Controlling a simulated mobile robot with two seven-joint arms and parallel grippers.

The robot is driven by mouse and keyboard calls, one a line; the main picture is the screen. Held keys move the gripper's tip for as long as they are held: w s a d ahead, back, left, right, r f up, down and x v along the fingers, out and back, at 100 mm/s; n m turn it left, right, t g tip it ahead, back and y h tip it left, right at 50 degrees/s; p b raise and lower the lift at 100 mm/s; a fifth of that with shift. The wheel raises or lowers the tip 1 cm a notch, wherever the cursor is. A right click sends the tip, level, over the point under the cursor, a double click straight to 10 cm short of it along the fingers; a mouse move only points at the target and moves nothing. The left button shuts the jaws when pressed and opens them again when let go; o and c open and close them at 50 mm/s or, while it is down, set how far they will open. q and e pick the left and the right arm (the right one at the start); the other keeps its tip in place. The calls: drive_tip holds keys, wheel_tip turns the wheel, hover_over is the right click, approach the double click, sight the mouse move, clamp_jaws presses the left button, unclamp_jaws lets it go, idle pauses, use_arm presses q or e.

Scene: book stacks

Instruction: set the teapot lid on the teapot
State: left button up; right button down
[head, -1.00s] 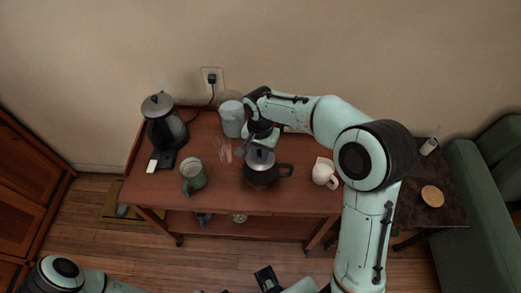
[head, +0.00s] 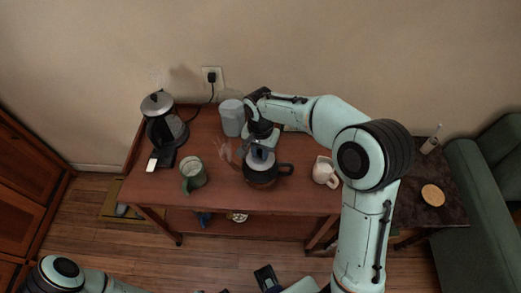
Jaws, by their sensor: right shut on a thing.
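The dark teapot (head: 262,180) stands on the wooden cart, with its black handle pointing right. My right gripper (head: 259,149) is directly above the teapot, pointing down, and is shut on the grey teapot lid (head: 262,159). The lid is at the teapot's mouth. From this steep angle I cannot tell whether it touches the rim or hangs just above it. The gripper and wrist hide part of the lid and the teapot's far side.
The reddish wooden cart (head: 240,201) also holds a kettle (head: 163,126) at the left, a green mug (head: 193,175), a grey canister (head: 232,118) and a cream jug (head: 325,172). Clear glassware stands just left of the teapot. The cart's front strip is mostly bare.

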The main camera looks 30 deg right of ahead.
use_arm(q)
drive_tip(key=shift+f, duration=0.15)
use_arm(e)
drive_tip(key=shift+f, duration=0.3)
use_arm(q)
drive_tip(key=shift+s+f, duration=0.1)
use_arm(e)
drive_tip(key=shift+f, duration=0.2)
idle(0.3)
drive_tip(key=shift+c, duration=1.6)
unclamp_jaws()
drive_tip(key=shift+r, duration=0.1)
drive_tip(key=shift+r+p, duration=1.35)
drive_tip(key=shift+r, duration=0.85)
drive_tip(key=shift+r+p, duration=1.05)
drive_tip(key=shift+r, duration=0.75)
use_arm(q)
wheel_tip(320, 180, up, 6)
drive_tip(key=w, duration=0.3)
